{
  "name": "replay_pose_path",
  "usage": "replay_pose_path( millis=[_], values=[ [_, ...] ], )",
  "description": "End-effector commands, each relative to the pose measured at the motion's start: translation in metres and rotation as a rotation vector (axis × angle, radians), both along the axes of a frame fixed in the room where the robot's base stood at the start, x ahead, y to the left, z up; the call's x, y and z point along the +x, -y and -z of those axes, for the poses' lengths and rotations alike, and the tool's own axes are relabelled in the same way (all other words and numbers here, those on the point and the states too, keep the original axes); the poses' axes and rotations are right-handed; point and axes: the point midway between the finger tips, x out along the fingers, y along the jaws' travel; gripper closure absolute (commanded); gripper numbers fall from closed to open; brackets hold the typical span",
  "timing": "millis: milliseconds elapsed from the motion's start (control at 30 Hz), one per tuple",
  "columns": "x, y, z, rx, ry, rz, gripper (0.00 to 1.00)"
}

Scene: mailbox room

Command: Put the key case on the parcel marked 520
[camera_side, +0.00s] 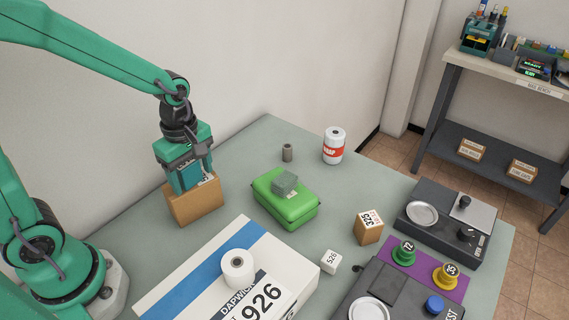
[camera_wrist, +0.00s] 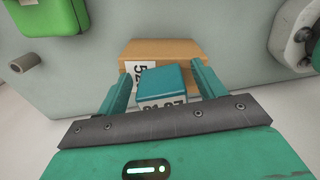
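A teal block with a white label, which I take to be the key case (camera_wrist: 163,82), sits between my two teal fingers in the wrist view; its label is too small to read fully. My gripper (camera_side: 190,178) points down at the brown parcel (camera_side: 196,208). In the wrist view the fingers stand on either side of the block, with a narrow gap at least on the right, so it looks open. The parcel carries a white label starting with 52 in the wrist view (camera_wrist: 134,76); the rest is hidden. The block appears to rest on the parcel's top.
A green case (camera_side: 285,205) with a grey-green cube on top stands to the right. A large white box marked 926 (camera_side: 200,270) with a white roll on it lies in front. A brown box marked 325 (camera_side: 369,228), a small white cube (camera_side: 331,261) and scales are farther right.

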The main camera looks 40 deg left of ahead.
Motion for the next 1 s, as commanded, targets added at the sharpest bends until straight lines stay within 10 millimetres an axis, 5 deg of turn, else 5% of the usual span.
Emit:
replay_pose_path(
  millis=[467, 1000],
  values=[
    [0.001, 0.000, -0.015, 0.000, 0.003, 0.000, 0.31],
    [0.001, 0.000, -0.096, 0.000, 0.004, 0.000, 0.31]
  ],
)
